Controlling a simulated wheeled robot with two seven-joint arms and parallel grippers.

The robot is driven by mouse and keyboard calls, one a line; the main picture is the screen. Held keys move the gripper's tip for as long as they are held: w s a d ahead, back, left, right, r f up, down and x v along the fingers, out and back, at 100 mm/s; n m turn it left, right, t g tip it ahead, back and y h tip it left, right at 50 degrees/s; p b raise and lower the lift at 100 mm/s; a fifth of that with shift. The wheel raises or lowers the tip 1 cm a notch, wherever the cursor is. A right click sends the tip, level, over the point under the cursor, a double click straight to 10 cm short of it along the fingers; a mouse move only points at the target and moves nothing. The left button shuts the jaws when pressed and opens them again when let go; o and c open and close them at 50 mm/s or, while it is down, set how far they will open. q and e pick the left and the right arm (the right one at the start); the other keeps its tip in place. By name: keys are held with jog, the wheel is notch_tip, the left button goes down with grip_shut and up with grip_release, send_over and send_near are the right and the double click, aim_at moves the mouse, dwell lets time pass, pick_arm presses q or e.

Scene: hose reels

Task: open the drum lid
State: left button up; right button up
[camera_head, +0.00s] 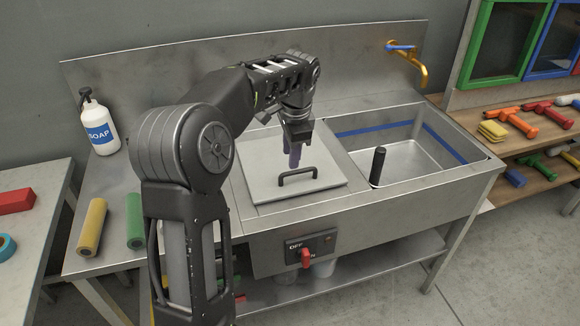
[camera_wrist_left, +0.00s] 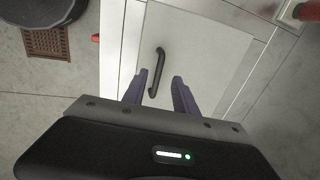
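The drum lid (camera_head: 264,187) is a flat, square grey metal plate lying closed on the left part of the steel sink bench. A black bar handle (camera_head: 298,175) stands near its front edge. My left gripper (camera_head: 294,160) is above the lid, behind the handle in the head view, pointing down. My right gripper is not in view.
An open basin (camera_head: 405,160) with a black upright post (camera_head: 377,166) is right of the lid. A panel with a red switch (camera_head: 306,258) is on the bench front. A soap bottle (camera_head: 98,122), a yellow roll (camera_head: 92,228) and a green roll (camera_head: 135,222) are at left.

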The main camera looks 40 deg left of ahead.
aim_at(290, 173)
pick_arm(q)
jog(key=f, duration=0.4)
jog(key=a+f, duration=0.1)
jog(key=f, duration=0.1)
jog(key=shift+w, duration=0.35)
jog(key=shift+r, duration=0.1)
jog(key=shift+c, duration=0.3)
grip_shut()
dwell(0.6)
